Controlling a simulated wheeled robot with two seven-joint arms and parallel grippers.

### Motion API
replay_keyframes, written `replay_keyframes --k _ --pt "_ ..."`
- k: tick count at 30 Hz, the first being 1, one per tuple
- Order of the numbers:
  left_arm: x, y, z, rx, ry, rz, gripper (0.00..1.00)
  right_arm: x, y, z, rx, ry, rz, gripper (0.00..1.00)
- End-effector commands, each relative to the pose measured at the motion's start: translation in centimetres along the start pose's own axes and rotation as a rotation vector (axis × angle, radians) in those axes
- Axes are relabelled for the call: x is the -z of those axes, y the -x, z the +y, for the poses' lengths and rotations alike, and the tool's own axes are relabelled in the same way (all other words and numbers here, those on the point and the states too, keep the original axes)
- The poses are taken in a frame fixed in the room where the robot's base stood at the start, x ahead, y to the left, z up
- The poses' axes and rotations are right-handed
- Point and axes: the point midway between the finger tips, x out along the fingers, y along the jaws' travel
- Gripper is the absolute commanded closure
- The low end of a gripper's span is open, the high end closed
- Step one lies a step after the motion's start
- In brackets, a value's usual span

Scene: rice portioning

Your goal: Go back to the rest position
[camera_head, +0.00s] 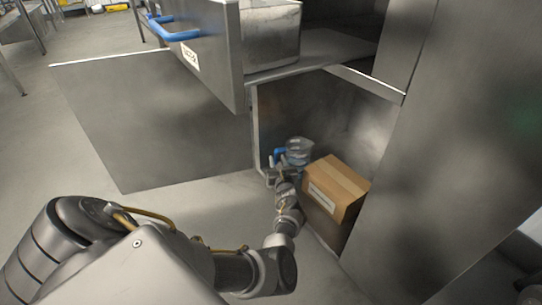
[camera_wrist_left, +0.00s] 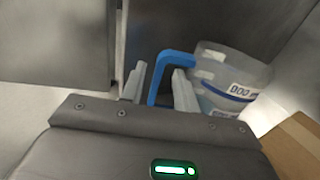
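My left gripper (camera_head: 272,174) reaches low into an open metal cabinet, at a clear jug (camera_head: 299,152) with a blue handle (camera_head: 279,154). In the left wrist view the two fingers of my left gripper (camera_wrist_left: 160,84) stand apart, with the blue handle (camera_wrist_left: 160,75) showing between them. I cannot tell whether they touch it. The jug (camera_wrist_left: 228,80), with a printed label, is just right of the fingers. It appears upright on the cabinet floor. My right gripper is not in view.
A cardboard box (camera_head: 338,183) stands right of the jug, close to my left forearm. The cabinet door (camera_head: 155,120) is open at left. Above, a metal drawer (camera_head: 222,55) with a blue handle (camera_head: 178,33) is pulled out. Floor (camera_head: 60,165) is clear at left.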

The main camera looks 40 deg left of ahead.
Motion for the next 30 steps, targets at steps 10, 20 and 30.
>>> replay_keyframes --k 10,20,30 --pt "0.0 1.6 -1.0 0.004 0.000 0.000 0.69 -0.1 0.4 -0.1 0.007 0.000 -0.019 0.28" --pt "0.0 1.6 -1.0 0.005 -0.001 0.000 0.69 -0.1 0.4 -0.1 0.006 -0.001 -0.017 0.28" --pt "-3.8 1.6 -1.0 0.005 0.000 0.000 0.69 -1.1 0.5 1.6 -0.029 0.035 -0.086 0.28"
